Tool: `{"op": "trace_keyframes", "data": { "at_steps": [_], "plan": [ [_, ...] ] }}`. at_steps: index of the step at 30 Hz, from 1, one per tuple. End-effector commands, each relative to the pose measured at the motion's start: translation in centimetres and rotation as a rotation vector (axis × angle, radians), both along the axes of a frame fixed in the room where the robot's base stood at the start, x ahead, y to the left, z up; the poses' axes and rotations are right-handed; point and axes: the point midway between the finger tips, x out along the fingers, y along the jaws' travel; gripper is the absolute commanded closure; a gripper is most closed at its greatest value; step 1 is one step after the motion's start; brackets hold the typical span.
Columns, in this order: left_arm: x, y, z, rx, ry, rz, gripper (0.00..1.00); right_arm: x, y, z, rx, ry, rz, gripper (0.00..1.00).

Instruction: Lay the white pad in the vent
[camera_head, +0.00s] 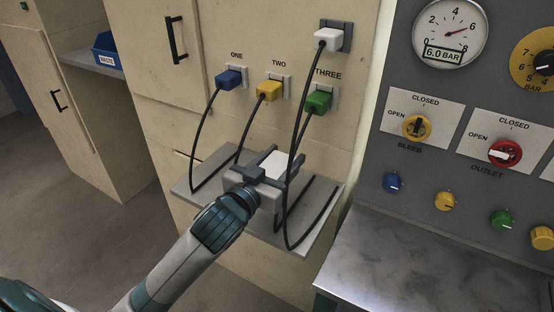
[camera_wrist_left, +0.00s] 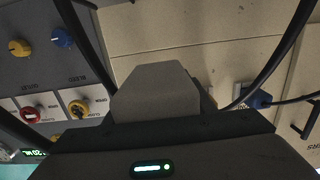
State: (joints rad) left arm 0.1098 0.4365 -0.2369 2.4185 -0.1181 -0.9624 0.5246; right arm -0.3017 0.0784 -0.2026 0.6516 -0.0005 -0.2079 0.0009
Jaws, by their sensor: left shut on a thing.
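A white block, which looks like the white pad (camera_head: 275,161), is held between the grey jaws of my left gripper (camera_head: 267,172) above the grey shelf (camera_head: 207,166). In the left wrist view a pale block, apparently the same pad (camera_wrist_left: 157,90), stands up between the dark jaws. My left gripper is shut on it. The jaws hide part of the pad, and I cannot tell whether it touches the shelf. I cannot make out a vent in either view. My right gripper is not in view.
Black cables hang around the gripper from blue (camera_head: 228,79), yellow (camera_head: 268,91), green (camera_head: 318,101) and white (camera_head: 328,39) plugs. On the right are a panel with a gauge (camera_head: 449,32), valve knobs (camera_head: 416,127) and a metal bench top (camera_head: 420,262). A blue bin (camera_head: 106,49) is at far left.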

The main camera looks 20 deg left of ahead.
Motion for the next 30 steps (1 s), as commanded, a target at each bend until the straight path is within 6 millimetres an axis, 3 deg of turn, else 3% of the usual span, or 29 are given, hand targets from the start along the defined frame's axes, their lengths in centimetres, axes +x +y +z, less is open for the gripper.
{"op": "trace_keyframes", "data": {
  "at_steps": [16,30],
  "plan": [
    [-0.2,-0.2,-0.5,-0.003,0.002,0.003,0.75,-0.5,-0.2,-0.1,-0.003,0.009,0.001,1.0],
    [-4.5,-4.0,-6.4,-0.004,0.002,0.075,0.75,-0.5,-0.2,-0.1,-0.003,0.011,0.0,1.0]
  ]
}}
